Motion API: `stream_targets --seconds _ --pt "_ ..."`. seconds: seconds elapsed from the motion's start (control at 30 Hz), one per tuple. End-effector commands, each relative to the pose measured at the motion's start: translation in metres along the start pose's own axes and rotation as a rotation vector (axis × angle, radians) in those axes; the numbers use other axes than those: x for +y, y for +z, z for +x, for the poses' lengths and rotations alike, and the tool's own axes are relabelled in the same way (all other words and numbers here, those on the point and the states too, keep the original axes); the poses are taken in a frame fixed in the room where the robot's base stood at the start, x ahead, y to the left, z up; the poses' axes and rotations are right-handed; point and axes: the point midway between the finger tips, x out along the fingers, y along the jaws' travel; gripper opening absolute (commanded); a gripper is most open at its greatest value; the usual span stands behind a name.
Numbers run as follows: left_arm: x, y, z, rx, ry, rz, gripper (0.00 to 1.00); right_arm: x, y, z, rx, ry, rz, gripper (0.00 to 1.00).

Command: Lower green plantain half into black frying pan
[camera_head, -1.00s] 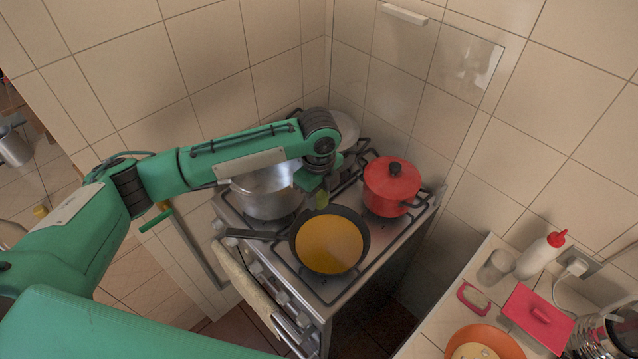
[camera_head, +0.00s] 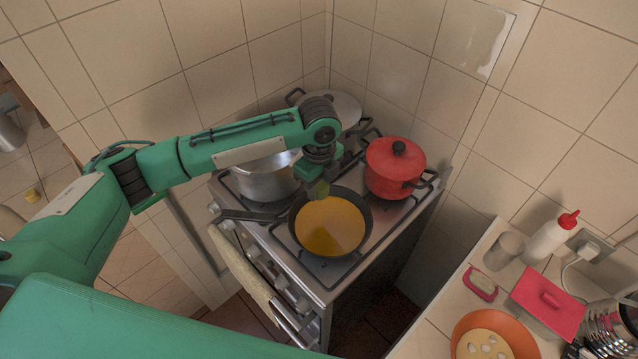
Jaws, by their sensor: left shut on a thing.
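The black frying pan (camera_head: 369,229) sits on the front of the stove, with orange-yellow oil (camera_head: 328,228) covering its bottom and its handle pointing left. My left gripper (camera_head: 317,183) comes in from the left and points down over the pan's back edge. It is shut on the green plantain half (camera_head: 319,191), a small dark green piece at the fingertips. The piece appears above or at the pan's back rim; I cannot tell whether it touches the oil. My right gripper is not in view.
A silver pot (camera_head: 266,180) stands behind my left forearm. A red lidded pot (camera_head: 393,167) is close to the pan's right. A counter at lower right holds an orange plate (camera_head: 463,325), a red box (camera_head: 548,302) and a white bottle (camera_head: 549,238).

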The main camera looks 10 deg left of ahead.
Motion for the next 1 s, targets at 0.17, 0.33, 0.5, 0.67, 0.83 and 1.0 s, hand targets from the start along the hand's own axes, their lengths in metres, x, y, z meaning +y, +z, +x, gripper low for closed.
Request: stream_targets --seconds 0.17,0.33,0.5,0.67,0.83,1.0 --pt "0.0 0.0 0.0 0.0 0.0 0.0 0.12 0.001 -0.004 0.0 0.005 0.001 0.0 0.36" --pt "0.0 0.0 0.003 0.0 0.0 0.0 0.12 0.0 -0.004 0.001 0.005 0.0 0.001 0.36" --pt "0.0 0.0 0.011 0.0 0.0 0.0 0.12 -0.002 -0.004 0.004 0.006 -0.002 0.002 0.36" --pt "0.0 0.0 0.019 -0.001 0.0 -0.001 0.12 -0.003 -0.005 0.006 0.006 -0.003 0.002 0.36" --pt "0.0 0.0 0.028 0.0 0.001 -0.001 0.12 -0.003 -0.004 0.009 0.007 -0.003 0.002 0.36" --pt "0.0 0.0 0.036 0.001 0.001 -0.001 0.12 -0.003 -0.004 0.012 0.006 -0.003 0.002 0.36"
